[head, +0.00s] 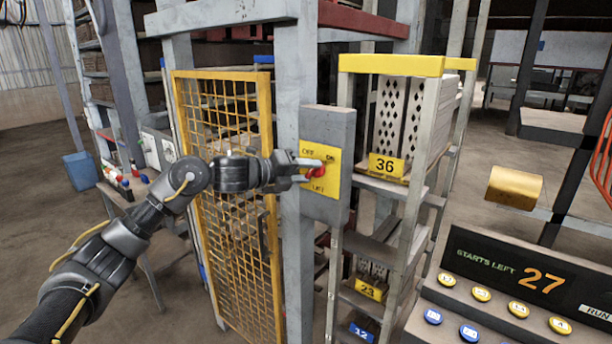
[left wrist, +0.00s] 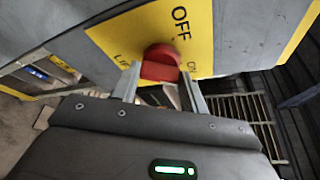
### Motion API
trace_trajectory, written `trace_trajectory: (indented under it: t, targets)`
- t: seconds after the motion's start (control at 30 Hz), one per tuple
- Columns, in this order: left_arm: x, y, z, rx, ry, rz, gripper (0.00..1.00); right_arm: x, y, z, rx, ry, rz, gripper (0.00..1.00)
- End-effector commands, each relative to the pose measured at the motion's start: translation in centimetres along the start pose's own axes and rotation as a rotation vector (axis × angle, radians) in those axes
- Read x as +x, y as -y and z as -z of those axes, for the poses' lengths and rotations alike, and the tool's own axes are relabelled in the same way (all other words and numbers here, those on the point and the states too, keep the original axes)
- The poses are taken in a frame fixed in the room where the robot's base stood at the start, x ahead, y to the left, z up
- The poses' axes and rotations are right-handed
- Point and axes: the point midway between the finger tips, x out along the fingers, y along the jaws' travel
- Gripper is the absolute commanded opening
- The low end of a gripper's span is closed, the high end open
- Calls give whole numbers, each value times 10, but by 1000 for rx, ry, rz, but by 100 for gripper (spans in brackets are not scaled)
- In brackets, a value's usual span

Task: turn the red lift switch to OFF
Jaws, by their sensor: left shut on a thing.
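The red lift switch (head: 317,171) is a small knob on a yellow plate (head: 332,181) marked OFF, ON and LIFT. The plate is fixed to a grey box (head: 340,122) on a grey post. My left gripper (head: 306,171) reaches it from the left and is shut on the knob. In the left wrist view the red knob (left wrist: 160,63) sits between the two fingers of my left gripper (left wrist: 160,84), with OFF printed just above it. I cannot tell which mark the knob points to. My right gripper is not in view.
A yellow mesh gate (head: 228,190) stands behind my left forearm. A rack (head: 398,65) with yellow plate 36 stands right of the box. A console (head: 520,275) with several buttons reads STARTS LEFT 27 at the lower right. A blue bin (head: 80,170) is on the floor at left.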

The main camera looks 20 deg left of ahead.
Motion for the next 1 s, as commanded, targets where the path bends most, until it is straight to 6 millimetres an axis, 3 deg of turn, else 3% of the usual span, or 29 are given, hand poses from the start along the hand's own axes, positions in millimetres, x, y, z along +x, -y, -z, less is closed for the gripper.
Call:
trace_trajectory:
  t: [0.5,1.0]
  targets:
    - [1,-7,3,-452,0,187,21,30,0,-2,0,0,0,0]
    - [2,-8,5,-889,-1,368,21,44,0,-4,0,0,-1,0]
